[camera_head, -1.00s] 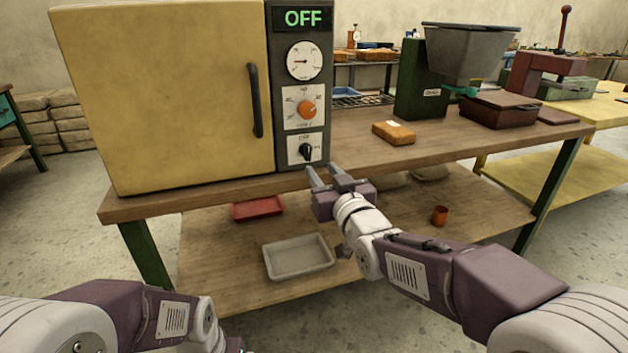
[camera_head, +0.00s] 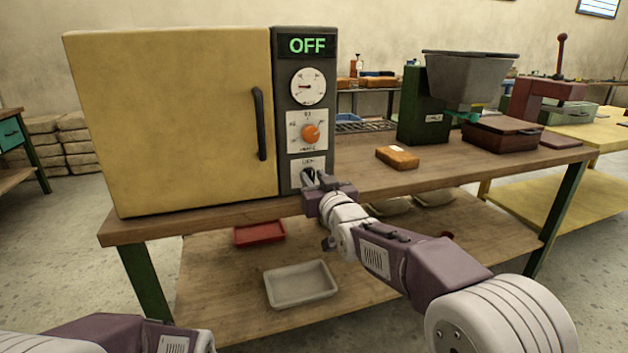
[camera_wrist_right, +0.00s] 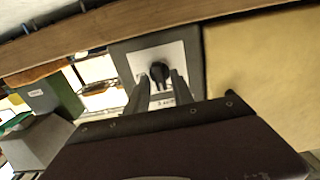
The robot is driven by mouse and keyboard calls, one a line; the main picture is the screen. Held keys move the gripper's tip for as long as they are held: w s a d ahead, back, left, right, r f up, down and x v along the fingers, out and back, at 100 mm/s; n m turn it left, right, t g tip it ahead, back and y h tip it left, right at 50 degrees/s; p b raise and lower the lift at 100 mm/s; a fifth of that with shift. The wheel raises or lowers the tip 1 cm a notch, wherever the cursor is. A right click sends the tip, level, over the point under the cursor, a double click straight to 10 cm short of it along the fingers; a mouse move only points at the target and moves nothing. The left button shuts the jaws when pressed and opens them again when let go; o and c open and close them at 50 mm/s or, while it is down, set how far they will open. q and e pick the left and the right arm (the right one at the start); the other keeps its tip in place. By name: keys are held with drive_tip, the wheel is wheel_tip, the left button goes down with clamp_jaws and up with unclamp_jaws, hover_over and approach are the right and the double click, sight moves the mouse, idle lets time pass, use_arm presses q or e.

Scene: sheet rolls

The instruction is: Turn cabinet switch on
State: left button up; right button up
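The yellow cabinet (camera_head: 175,115) stands on the workbench with a dark control panel (camera_head: 290,100) on its right side. The display (camera_head: 307,46) at the top of the panel reads OFF in green. The black switch knob (camera_wrist_right: 159,72) sits on a white plate low on the panel. My right gripper (camera_wrist_right: 160,85) is open, with its two fingers on either side of the knob or just short of it; I cannot tell if they touch. In the head view the right gripper (camera_head: 313,178) partly hides the switch. My left gripper is out of view; only part of its arm shows at lower left.
A dial gauge (camera_head: 308,86) and an orange knob (camera_head: 311,134) are above the switch. The black door handle (camera_head: 260,124) is to their left. An orange block (camera_head: 397,157) lies on the workbench (camera_head: 360,181) at right. A grey tray (camera_head: 300,284) is on the lower shelf.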

clamp_jaws()
drive_tip(key=shift+m, duration=0.3)
drive_tip(key=m, duration=0.3)
drive_tip(key=shift+d+m, duration=0.1)
drive_tip(key=shift+m, duration=0.3)
drive_tip(key=m, duration=0.3)
drive_tip(key=shift+m, duration=0.3)
drive_tip(key=m, duration=0.5)
drive_tip(key=shift+w+d+f, duration=0.1)
drive_tip(key=shift+f+m+p, duration=0.15)
drive_tip(key=shift+m+p, duration=0.2)
drive_tip(key=shift+m, duration=1.95)
